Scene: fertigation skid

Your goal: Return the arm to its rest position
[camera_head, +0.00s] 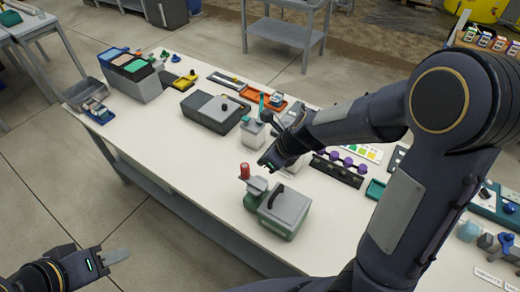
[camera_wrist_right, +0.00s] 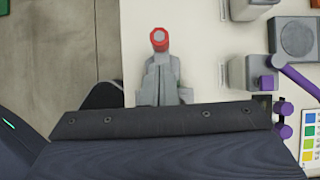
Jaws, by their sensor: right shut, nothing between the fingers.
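My right arm reaches in from the right of the head view, over the white worktable (camera_head: 190,165). Its dark hand is above the table, near a device with a green base and grey lid (camera_head: 285,208). In the right wrist view my right gripper (camera_wrist_right: 161,75) is shut and empty.
Around the right hand stand a grey-white bottle (camera_head: 252,132), a black rack with purple knobs (camera_head: 338,170) and a dark grey case (camera_head: 215,110). Bins and a yellow tray (camera_head: 185,80) are at the far left end. The front table edge is fairly clear.

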